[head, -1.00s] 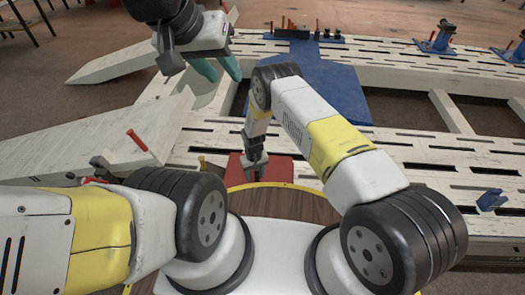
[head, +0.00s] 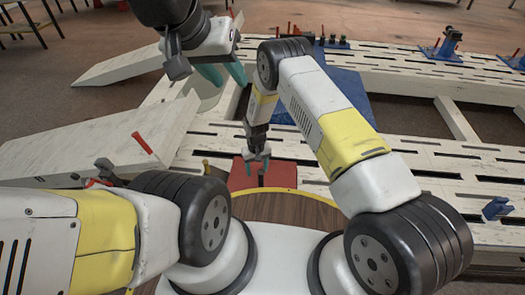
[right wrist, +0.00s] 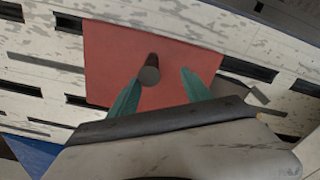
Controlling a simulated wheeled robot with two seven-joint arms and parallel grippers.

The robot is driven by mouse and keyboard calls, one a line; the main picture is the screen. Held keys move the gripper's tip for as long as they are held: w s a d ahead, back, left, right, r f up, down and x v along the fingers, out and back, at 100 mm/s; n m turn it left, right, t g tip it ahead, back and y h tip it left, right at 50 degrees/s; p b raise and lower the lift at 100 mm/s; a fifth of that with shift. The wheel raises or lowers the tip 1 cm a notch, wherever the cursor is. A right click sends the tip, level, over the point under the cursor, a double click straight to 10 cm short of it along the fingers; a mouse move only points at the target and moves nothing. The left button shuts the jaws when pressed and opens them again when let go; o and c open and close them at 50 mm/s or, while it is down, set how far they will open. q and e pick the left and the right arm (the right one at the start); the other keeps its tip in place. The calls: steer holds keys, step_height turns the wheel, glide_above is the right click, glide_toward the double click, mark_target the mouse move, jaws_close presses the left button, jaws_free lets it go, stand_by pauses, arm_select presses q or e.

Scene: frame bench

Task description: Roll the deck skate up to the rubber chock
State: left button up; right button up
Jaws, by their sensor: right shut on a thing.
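The deck skate is a red plate (right wrist: 110,60) with a dark upright post (right wrist: 150,72) in the right wrist view. It lies on the slotted pale bench. In the head view only part of the red plate (head: 242,177) shows beneath my right gripper (head: 259,162). The right gripper's teal fingers are on either side of the post, shut on it. My left gripper (head: 224,78) is open and empty, higher up and left of the right arm. I cannot identify the rubber chock for certain; a dark grey piece (right wrist: 235,91) lies by the plate's edge in the right wrist view.
The pale slotted bench (head: 400,150) extends right and back, with wide gaps in its frame. A blue panel (head: 345,95) lies behind my right arm. Blue clamps (head: 496,208) stand at the right. A pale beam with a red handle (head: 143,143) is at left.

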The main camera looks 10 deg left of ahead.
steer(key=shift+a+r, duration=0.25)
steer(key=shift+r, duration=0.15)
step_height(320, 180, up, 9)
steer(key=shift+d+f, duration=0.2)
steer(key=shift+d, duration=0.05)
stand_by(0.9)
